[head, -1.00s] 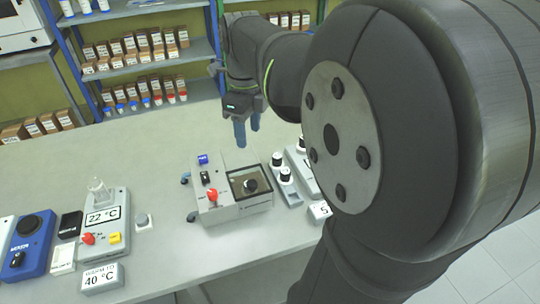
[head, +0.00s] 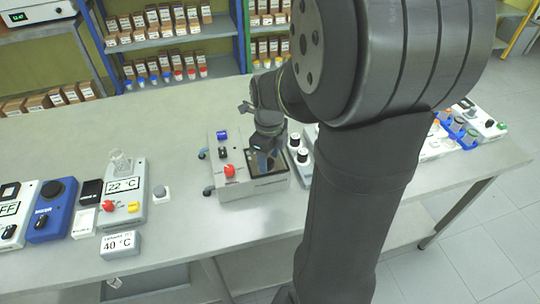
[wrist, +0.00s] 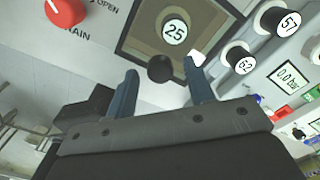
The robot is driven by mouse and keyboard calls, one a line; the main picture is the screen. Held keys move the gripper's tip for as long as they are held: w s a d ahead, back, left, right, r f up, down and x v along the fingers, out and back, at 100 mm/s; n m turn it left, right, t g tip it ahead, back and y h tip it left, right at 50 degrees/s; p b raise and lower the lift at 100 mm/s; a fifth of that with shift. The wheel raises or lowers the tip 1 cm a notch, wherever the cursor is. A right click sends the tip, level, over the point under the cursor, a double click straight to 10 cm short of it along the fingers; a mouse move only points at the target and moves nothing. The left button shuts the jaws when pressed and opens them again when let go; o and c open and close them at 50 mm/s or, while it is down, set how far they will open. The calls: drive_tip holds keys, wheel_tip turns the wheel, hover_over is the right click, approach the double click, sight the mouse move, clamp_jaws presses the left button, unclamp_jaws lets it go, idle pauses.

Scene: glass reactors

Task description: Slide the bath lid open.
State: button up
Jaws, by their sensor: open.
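The bath (head: 262,186) is a light grey box with a red knob (head: 229,171) on its left part. Its lid (wrist: 140,38) shows in the wrist view as a dark-framed brownish panel, with a round "25" label in the middle. A black lid knob (wrist: 160,68) stands at the panel's near edge. My gripper (head: 264,160) is over the right part of the bath and hides much of the lid in the head view. In the wrist view its two blue-grey fingers (wrist: 163,85) are open, with the black knob between and just beyond their tips; contact cannot be told.
Black-topped flasks (head: 298,147) stand close to the right of the bath. Racks of coloured vials (head: 460,130) are at the right. The bench behind the bath is clear.

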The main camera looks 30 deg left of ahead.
drive_tip(key=shift+f, duration=0.1)
clamp_jaws()
drive_tip(key=w+a, duration=0.7)
drive_tip(key=shift+w+a, duration=0.25)
drive_tip(key=shift+w, duration=0.05)
unclamp_jaws()
wheel_tip(320, 180, up, 18)
drive_tip(key=shift+f, duration=0.25)
idle(0.4)
